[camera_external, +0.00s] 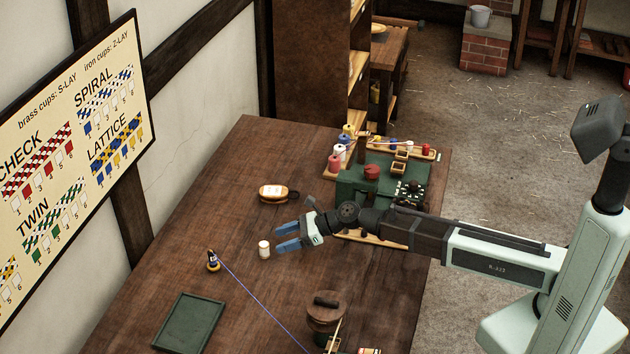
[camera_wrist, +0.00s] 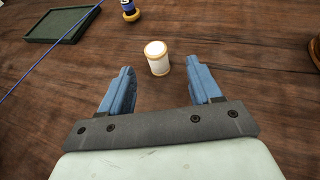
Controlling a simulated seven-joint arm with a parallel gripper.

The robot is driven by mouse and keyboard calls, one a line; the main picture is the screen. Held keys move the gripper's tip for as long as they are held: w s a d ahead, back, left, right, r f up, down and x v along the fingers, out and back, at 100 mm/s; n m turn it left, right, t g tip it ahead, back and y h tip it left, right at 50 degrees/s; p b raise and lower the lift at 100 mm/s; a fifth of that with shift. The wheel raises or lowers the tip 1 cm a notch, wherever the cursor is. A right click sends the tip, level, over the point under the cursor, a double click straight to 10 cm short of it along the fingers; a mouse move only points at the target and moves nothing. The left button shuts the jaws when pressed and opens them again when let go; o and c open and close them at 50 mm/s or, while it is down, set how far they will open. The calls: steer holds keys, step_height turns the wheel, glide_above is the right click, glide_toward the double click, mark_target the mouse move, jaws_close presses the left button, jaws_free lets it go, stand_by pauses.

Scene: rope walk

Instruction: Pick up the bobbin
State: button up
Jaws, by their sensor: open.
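A small white bobbin (camera_external: 264,249) with a pale tan rim stands upright on the wooden table. The fingers (camera_wrist: 164,80) are spread to either side in the wrist view, and neither appears to touch the bobbin.
A dark spool with blue cord (camera_external: 213,262) stands left of the bobbin, its cord (camera_external: 262,304) running to the front. A green tray (camera_external: 189,321) lies nearer. A round wooden piece (camera_external: 326,308) stands in front.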

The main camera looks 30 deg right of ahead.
mark_target(264, 247)
steer(key=shift+x, duration=3.55)
steer(key=shift+s, duration=0.2)
steer(key=shift+c, duration=0.4)
steer(key=c, duration=0.9)
steer(key=shift+r, duration=0.15)
steer(key=shift+c, duration=0.2)
